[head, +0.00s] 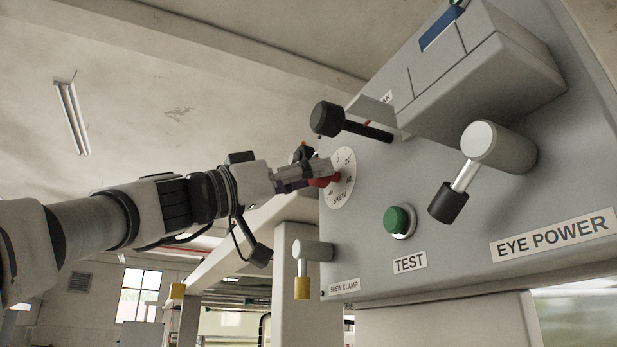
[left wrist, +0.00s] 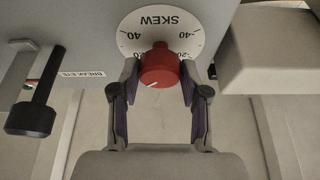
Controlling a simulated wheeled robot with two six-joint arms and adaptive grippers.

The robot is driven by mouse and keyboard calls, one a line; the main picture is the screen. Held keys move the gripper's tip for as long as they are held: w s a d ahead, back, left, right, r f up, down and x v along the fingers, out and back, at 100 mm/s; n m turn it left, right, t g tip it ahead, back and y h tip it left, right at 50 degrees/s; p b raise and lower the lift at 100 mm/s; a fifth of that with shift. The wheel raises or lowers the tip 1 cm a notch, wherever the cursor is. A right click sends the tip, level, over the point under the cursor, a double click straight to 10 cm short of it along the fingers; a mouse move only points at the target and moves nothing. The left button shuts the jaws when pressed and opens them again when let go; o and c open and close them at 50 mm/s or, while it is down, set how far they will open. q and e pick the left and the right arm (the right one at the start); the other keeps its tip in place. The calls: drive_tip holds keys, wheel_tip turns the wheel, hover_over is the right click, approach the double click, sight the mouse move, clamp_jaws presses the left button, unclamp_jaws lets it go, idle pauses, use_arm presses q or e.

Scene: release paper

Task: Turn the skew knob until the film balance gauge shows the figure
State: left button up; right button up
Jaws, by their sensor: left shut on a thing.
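The red skew knob (head: 324,181) sits on a round white SKEW dial (head: 343,192) on the grey panel. In the left wrist view the knob (left wrist: 159,66) is between the two fingers of my left gripper (left wrist: 159,76), which is shut on it. A white mark shows at the knob's lower left in that view. The dial (left wrist: 162,20) carries figures on both sides, including 40 and -40. In the head view my left gripper (head: 312,174) reaches the knob from the left. No readable film balance gauge face shows. My right gripper is not in view.
A black-ended lever (head: 327,118) juts out just above the dial. A green TEST button (head: 398,220), a yellow-tipped SKEW CLAMP lever (head: 302,284) and the EYE POWER lever (head: 449,202) are close by. A grey box (head: 490,85) projects above.

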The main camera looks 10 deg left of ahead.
use_arm(q)
drive_tip(key=shift+w+f+m+g+b, duration=0.1)
drive_tip(key=shift+m+g+b, duration=0.25)
drive_tip(key=shift+m, duration=0.55)
drive_tip(key=m+g, duration=0.1)
drive_tip(key=m, duration=0.1)
drive_tip(key=m+g, duration=0.1)
drive_tip(key=m, duration=0.1)
drive_tip(key=m+g+h, duration=0.1)
drive_tip(key=m, duration=0.1)
drive_tip(key=shift+w+a+r+p, duration=0.1)
drive_tip(key=shift+w+r+p, duration=0.05)
drive_tip(key=shift+r+p, duration=0.2)
drive_tip(key=shift+f+m+g+p, duration=0.1)
drive_tip(key=shift+m+g+p, duration=0.65)
drive_tip(key=shift+m, duration=1.15)
drive_tip(key=o, duration=1.1)
drive_tip(key=shift+o, duration=0.2)
drive_tip(key=shift+f, duration=0.15)
